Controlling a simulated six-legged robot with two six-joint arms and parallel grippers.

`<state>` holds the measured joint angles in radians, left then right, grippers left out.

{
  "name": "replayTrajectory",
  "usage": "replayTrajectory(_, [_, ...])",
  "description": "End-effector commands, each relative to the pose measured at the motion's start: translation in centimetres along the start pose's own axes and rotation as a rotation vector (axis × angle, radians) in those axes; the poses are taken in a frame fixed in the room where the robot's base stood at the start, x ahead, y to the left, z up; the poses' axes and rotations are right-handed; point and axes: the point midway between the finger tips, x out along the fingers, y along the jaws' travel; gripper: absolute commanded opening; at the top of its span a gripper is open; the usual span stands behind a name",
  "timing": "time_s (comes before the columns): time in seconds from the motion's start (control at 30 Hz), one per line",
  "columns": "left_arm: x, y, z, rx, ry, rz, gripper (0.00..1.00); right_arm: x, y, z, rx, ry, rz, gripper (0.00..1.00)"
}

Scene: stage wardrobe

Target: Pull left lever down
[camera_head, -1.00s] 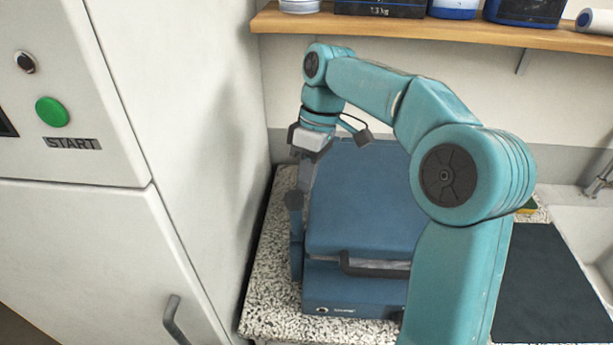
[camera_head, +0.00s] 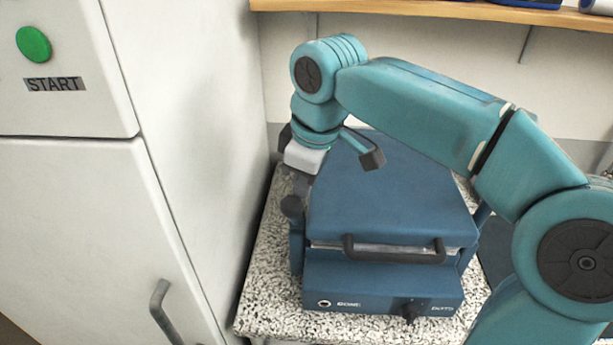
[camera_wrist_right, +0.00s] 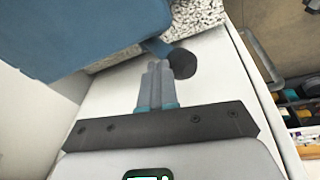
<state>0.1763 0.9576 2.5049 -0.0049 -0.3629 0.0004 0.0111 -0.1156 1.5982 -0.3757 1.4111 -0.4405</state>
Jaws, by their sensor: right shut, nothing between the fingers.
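The blue press (camera_head: 390,205) stands on the speckled counter, its lid down. The left lever stands upright at its left side, with a dark round knob (camera_head: 292,206) on top; a right lever is mostly hidden behind my arm. My right gripper (camera_head: 302,184) points down just above and behind the left knob. In the right wrist view its fingers (camera_wrist_right: 156,78) are shut together and empty, with the knob (camera_wrist_right: 183,63) close beside their tips. I cannot tell whether they touch. My left gripper is not in view.
A tall white cabinet with a green START button (camera_head: 33,44) and a grey handle (camera_head: 160,310) stands close on the left. A wooden shelf (camera_head: 420,8) runs above. Speckled counter (camera_head: 262,290) is bare at the left.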

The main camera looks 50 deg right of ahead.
Motion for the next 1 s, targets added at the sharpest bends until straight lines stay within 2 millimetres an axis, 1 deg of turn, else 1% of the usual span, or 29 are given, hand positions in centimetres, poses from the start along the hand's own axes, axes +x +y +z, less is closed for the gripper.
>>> replayTrajectory(0.03, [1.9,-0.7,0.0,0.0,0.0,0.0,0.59,1.1,-0.9,0.3,-0.017,0.019,0.041,0.0])
replayTrajectory(0.23, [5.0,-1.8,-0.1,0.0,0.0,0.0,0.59,1.9,-3.5,1.2,-0.048,0.073,0.22,0.0])
replayTrajectory(0.5, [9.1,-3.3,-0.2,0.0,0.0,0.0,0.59,3.7,-6.5,2.4,-0.087,0.142,0.456,0.0])
replayTrajectory(0.7, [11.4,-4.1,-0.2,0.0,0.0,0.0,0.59,5.1,-8.0,3.1,-0.11,0.184,0.607,0.0])
replayTrajectory(0.83, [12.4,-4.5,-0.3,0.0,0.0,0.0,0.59,5.9,-8.5,3.5,-0.12,0.205,0.683,0.0])
replayTrajectory(1.0, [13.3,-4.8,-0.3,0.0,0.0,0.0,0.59,6.5,-8.8,3.7,-0.117,0.206,0.692,0.0])
